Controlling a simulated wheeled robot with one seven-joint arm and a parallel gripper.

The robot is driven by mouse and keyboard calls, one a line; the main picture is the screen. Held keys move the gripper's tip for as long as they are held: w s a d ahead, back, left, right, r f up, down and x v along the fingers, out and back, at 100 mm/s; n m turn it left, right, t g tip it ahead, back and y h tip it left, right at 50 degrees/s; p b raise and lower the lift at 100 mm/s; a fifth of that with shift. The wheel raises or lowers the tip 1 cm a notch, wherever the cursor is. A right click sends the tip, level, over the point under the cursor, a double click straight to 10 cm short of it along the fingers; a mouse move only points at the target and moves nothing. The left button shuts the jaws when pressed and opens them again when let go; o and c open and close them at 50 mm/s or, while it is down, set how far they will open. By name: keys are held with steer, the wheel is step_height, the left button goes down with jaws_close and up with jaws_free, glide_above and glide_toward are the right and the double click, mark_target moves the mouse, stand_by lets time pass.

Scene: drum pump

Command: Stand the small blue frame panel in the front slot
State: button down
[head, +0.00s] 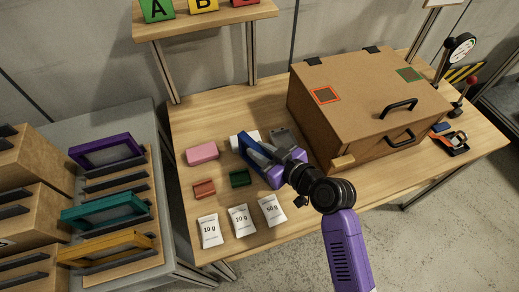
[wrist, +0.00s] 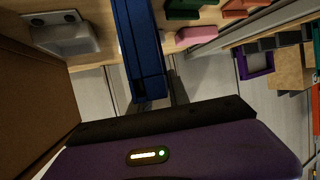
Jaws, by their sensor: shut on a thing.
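The small blue frame panel (head: 250,150) is held in my gripper (head: 268,160), above the wooden table near its middle. In the wrist view the blue panel (wrist: 138,50) runs up from the jaws, which are shut on it; the fingertips are partly hidden. The slotted wooden rack (head: 147,180) is on the left, well apart from my gripper. A purple frame (head: 107,150), a teal frame (head: 103,211) and a yellow frame (head: 105,247) are in it. Dark slot strips without frames show between the purple and teal ones. I cannot tell which slot is the front one.
A large brown box (head: 350,90) stands close right of my gripper. A pink block (head: 202,153), a red tray (head: 204,189), a green tray (head: 240,178) and white weight packets (head: 240,220) lie on the table. Wooden slotted blocks (head: 30,165) stand far left.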

steer(key=shift+f, duration=0.1)
steer(key=c, duration=1.3)
jaws_free()
steer(key=shift+o, duration=0.2)
steer(key=shift+r, duration=0.25)
steer(key=b+v, duration=0.1)
steer(key=v, duration=1.1)
steer(key=shift+f, duration=0.15)
